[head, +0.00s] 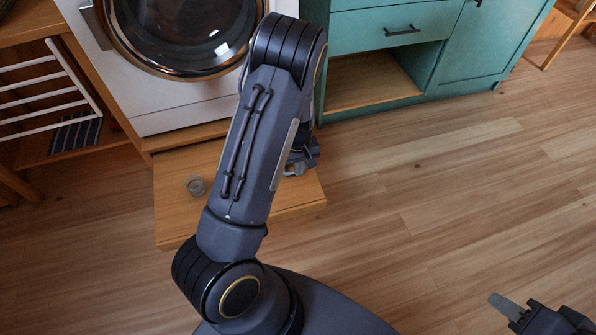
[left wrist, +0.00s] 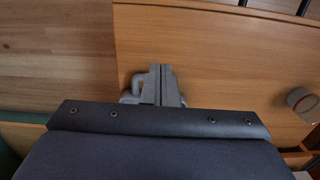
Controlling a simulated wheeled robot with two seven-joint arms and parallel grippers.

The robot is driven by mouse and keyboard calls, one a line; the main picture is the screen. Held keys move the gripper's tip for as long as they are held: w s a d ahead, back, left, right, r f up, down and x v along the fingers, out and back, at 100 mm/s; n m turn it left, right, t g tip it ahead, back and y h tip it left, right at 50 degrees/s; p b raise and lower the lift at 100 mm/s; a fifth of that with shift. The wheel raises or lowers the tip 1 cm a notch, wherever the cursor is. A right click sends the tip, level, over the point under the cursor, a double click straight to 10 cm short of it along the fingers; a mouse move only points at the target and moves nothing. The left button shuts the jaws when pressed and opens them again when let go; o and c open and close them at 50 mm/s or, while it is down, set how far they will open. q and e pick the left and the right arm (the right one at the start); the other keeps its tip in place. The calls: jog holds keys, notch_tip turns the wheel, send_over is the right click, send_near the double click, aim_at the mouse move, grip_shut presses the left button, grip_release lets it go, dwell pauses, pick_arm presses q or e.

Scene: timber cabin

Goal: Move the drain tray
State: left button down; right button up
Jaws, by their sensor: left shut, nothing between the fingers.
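A flat wooden board (head: 175,225) juts out below the white washing machine; it looks like the drain tray. It fills much of the left wrist view (left wrist: 225,60). My left gripper (head: 300,160) is over its right part, partly hidden behind my own arm. In the left wrist view my left gripper's fingers (left wrist: 161,72) are together over the board, with nothing between them. Grey looped parts show on both sides of the fingers; I cannot tell whether they are a handle. My right gripper (head: 508,306) is low at the right, cut by the frame edge.
A small grey round cup (head: 195,185) sits on the board's left part. The washing machine (head: 190,105) stands behind. A teal cabinet (head: 400,60) with an open compartment is at the back right. A white rack (head: 50,90) is at the left. The floor (head: 450,190) at right is clear.

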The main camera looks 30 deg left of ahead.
pick_arm(q)
jog(key=shift+r, duration=0.55)
